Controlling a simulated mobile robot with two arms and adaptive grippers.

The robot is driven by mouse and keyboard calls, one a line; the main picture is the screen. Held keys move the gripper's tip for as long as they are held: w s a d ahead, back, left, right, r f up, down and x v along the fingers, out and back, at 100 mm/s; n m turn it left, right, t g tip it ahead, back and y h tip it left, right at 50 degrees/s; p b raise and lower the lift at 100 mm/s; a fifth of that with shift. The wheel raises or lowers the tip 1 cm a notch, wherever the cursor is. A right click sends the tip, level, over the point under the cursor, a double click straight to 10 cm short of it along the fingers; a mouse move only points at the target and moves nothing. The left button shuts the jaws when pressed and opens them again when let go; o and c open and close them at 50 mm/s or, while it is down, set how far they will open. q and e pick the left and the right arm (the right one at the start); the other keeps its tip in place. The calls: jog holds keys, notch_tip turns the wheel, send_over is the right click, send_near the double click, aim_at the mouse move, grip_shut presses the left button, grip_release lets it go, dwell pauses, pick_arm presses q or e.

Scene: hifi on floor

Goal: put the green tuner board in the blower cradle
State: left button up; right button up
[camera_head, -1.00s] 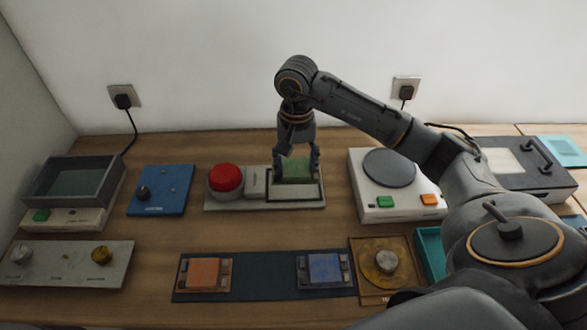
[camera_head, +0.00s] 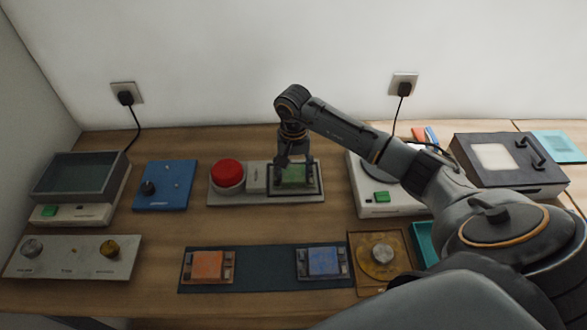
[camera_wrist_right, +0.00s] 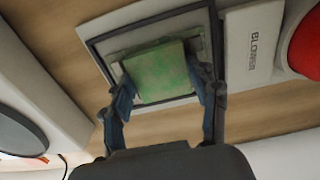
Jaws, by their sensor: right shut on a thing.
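The green tuner board (camera_head: 293,176) is at the dark-framed cradle (camera_head: 319,192) of the blower unit, and it also shows in the right wrist view (camera_wrist_right: 160,70). The cradle frame shows around it there (camera_wrist_right: 92,45). My right gripper (camera_head: 294,162) points down over the cradle and is shut on the board; in the wrist view its fingers (camera_wrist_right: 165,95) are on two opposite sides of it. The board looks low inside the frame, but I cannot tell whether it rests on the bottom. My left gripper is not in view.
A red button (camera_head: 227,173) stands left of the cradle on the same unit. A white device with a green button (camera_head: 381,197) is to the right. In front, a dark mat (camera_head: 265,265) holds an orange board (camera_head: 208,265) and a blue board (camera_head: 323,262).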

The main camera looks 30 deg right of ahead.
aim_at(293, 173)
jog(key=o, duration=1.3)
jog(key=shift+f, duration=0.1)
jog(key=shift+r, duration=0.5)
notch_tip(293, 173, up, 11)
jog(key=b, duration=0.3)
jog(key=shift+r, duration=0.15)
